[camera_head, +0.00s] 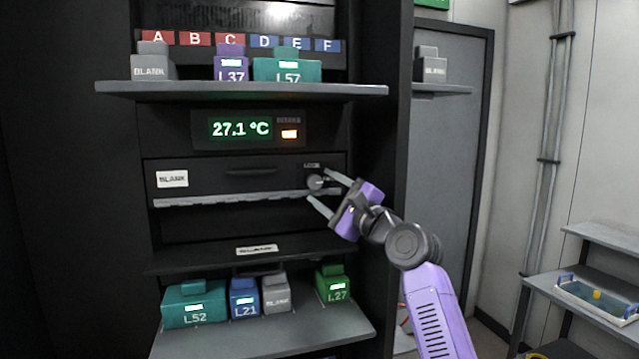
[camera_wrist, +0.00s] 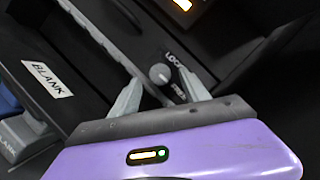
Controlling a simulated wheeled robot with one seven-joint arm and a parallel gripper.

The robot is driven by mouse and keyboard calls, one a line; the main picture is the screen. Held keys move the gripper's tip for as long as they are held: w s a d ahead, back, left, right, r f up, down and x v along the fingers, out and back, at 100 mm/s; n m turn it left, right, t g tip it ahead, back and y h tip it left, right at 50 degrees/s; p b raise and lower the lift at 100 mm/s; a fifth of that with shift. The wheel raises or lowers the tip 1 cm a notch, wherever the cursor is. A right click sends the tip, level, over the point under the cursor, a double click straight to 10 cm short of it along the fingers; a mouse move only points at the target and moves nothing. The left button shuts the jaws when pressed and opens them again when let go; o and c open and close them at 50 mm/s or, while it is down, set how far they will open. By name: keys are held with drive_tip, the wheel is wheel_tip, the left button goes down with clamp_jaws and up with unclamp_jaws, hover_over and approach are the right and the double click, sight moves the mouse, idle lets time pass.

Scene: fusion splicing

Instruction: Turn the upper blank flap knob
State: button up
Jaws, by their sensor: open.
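The upper blank flap (camera_head: 225,178) is a dark panel with a white "BLANK" label at its left. Its round grey knob (camera_head: 315,182) sits at the right end, under a "LOCK" marking. My gripper (camera_head: 317,188) is open, with one finger above and one below the knob in the head view. In the wrist view the knob (camera_wrist: 160,74) lies beyond and between the two spread fingertips (camera_wrist: 160,90). I cannot tell whether either finger touches it. A lower flap (camera_head: 257,249) with another "BLANK" label tilts outward below.
A shelf (camera_head: 240,90) above holds grey, purple and teal modules. A lower shelf (camera_head: 262,338) holds teal, blue, grey and green modules. A lit display (camera_head: 240,129) reads 27.1 °C. A grey rail (camera_head: 235,199) runs below the flap. A side table (camera_head: 590,300) with a tray stands at right.

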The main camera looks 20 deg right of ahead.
sight(314, 182)
drive_tip(key=shift+x, duration=1.3)
drive_tip(key=shift+c, duration=0.2)
clamp_jaws()
